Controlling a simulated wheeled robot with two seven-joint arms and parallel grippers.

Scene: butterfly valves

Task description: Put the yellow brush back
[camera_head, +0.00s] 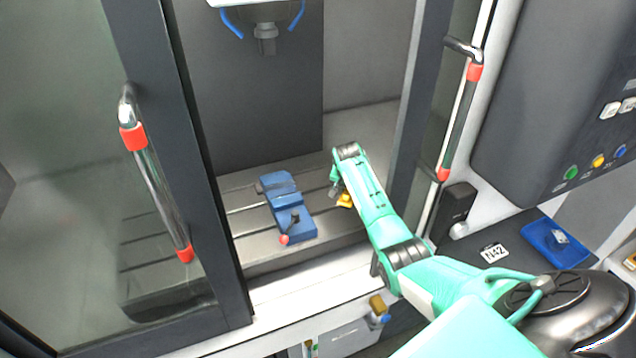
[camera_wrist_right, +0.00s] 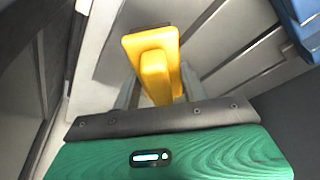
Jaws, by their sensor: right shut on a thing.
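The yellow brush (camera_head: 345,200) is inside the machine, over the slotted bed to the right of the blue vise; most of it is hidden by my arm. In the right wrist view its yellow handle (camera_wrist_right: 155,68) stands between the fingers. My right gripper (camera_head: 338,193) reaches in through the door opening and is shut on the brush. The fingers show partly in the wrist view (camera_wrist_right: 160,92). Whether the bristles touch the bed cannot be seen. My left gripper is in neither view.
The blue vise (camera_head: 287,208) stands on the slotted bed (camera_head: 240,208). The glass door with its handle (camera_head: 158,185) is at left, another handle (camera_head: 460,120) at right. A spindle (camera_head: 265,38) hangs above. A blue tray (camera_head: 555,243) lies at right. A holder (camera_head: 345,338) is below the sill.

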